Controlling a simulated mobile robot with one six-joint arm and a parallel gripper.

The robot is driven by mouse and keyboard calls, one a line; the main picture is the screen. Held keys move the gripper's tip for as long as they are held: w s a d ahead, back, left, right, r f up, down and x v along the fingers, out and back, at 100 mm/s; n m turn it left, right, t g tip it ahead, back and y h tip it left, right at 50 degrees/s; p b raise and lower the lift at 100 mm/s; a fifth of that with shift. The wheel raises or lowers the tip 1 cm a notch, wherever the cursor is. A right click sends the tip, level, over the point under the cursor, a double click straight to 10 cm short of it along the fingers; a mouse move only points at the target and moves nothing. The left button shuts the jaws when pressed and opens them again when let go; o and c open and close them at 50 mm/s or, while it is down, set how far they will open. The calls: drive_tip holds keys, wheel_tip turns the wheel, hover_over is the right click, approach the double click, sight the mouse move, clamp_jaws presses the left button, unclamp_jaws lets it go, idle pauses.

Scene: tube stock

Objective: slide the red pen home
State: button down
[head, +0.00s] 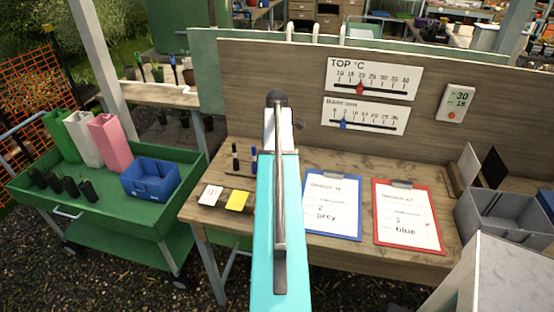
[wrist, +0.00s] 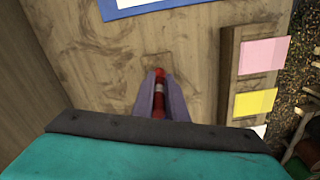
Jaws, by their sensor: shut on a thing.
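The red pen (wrist: 159,87), with a pale band around it, is between the purple fingers of my gripper (wrist: 158,78) in the wrist view. My gripper is shut on it. The pen's red end points toward a small brownish square patch (wrist: 157,61) on the wooden bench top; I cannot tell whether it touches there or what the patch is. In the head view my teal arm hides the gripper and the pen. A black pen (head: 235,157) and a blue pen (head: 253,158) stand upright at the bench's left rear.
A blue clipboard (head: 332,205) and a red clipboard (head: 408,217) lie to the right. A grey bin (head: 500,225) stands at far right. Two scales hang on the back panel (head: 260,80).

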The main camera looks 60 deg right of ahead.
drive_tip(key=shift+f, duration=0.2)
drive_tip(key=c, duration=1.7)
unclamp_jaws()
drive_tip(key=shift+r, duration=0.2)
drive_tip(key=shift+r+b, duration=1.75)
drive_tip(key=shift+r, duration=5)
